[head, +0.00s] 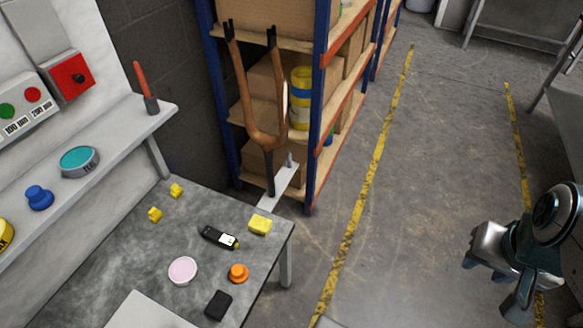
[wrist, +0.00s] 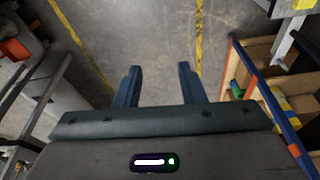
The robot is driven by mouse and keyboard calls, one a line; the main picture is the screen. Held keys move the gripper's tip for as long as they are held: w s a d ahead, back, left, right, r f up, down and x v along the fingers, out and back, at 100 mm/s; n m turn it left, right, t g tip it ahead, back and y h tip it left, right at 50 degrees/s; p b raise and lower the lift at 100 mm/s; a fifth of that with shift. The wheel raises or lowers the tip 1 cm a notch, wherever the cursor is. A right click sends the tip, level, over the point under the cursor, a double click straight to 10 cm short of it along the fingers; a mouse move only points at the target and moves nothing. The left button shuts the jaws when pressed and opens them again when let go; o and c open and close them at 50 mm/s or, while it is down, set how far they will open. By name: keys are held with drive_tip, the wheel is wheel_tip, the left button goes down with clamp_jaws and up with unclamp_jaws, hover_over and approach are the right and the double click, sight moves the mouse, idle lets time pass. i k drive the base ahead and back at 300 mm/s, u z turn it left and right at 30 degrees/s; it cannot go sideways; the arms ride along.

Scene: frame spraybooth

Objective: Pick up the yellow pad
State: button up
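A small yellow pad (head: 260,225) lies on the grey tabletop (head: 100,262) near its right corner in the head view. Two smaller yellow pieces (head: 155,214) (head: 176,190) lie farther back on the same table. My gripper (wrist: 160,84) shows in the wrist view with its two dark fingers apart and nothing between them. It is over the open floor, away from the table. My arm shows at the right edge of the head view.
Around the pad lie a black device (head: 218,237), an orange knob (head: 238,272), a pink disc (head: 183,271) and a black block (head: 218,305). A shelving rack (head: 318,110) stands behind the table. Concrete floor (head: 430,170) with yellow lines is clear between table and arm.

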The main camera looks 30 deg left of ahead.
sight(261, 225)
drive_tip(key=u, duration=0.7)
drive_tip(key=i, duration=1.05)
drive_tip(key=u, duration=0.8)
